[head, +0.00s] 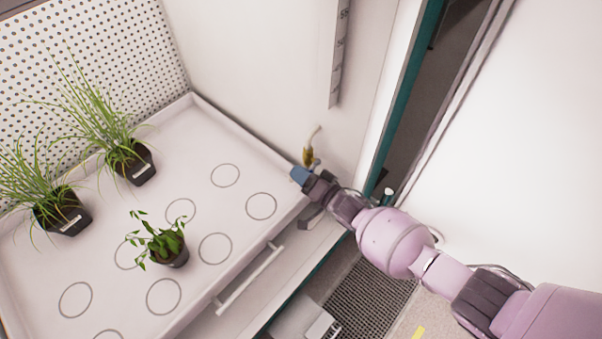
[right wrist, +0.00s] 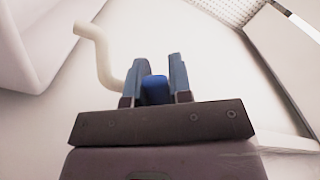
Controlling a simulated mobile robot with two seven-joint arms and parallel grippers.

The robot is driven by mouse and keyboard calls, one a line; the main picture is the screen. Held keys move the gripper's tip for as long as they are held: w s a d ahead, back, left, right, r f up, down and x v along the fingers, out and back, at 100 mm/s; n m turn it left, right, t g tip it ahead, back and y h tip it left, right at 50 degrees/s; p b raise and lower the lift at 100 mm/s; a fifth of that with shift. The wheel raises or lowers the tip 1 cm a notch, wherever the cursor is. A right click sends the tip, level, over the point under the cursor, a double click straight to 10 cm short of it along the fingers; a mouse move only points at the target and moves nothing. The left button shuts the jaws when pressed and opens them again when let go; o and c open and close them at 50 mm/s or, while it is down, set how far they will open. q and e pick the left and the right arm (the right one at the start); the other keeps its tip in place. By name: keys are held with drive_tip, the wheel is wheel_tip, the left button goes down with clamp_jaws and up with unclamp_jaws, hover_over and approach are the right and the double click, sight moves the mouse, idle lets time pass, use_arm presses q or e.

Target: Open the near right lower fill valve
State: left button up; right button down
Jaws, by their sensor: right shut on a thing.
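The fill valve (head: 308,156) is a small brass-coloured fitting on the chamber's white side wall, just above the tray's right corner. A pale bent pipe (right wrist: 98,52) shows beside it in the right wrist view. My right gripper (head: 300,176) reaches in from the lower right to the valve. In the right wrist view its two blue-grey fingers (right wrist: 159,72) are shut on the blue valve handle (right wrist: 154,91). The gripper hides much of the handle, and I cannot tell its angle to the pipe. My left gripper is not in view.
A white tray (head: 236,122) with printed circles holds two grassy pots (head: 136,166) and a leafy pot (head: 172,252). A bar handle (head: 250,277) runs along its front. A ruler strip (head: 340,55) is on the wall above the valve. A teal-edged door frame (head: 400,95) stands right.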

drive_tip(key=c, duration=1)
unclamp_jaws()
use_arm(q)
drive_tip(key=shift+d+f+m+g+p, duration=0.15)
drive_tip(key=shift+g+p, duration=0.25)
drive_tip(key=shift+p, duration=0.4)
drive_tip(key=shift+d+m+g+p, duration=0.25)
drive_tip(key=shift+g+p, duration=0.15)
drive_tip(key=shift+p, duration=0.4)
use_arm(e)
drive_tip(key=shift+v, duration=5.4)
drive_tip(key=shift+c, duration=0.3)
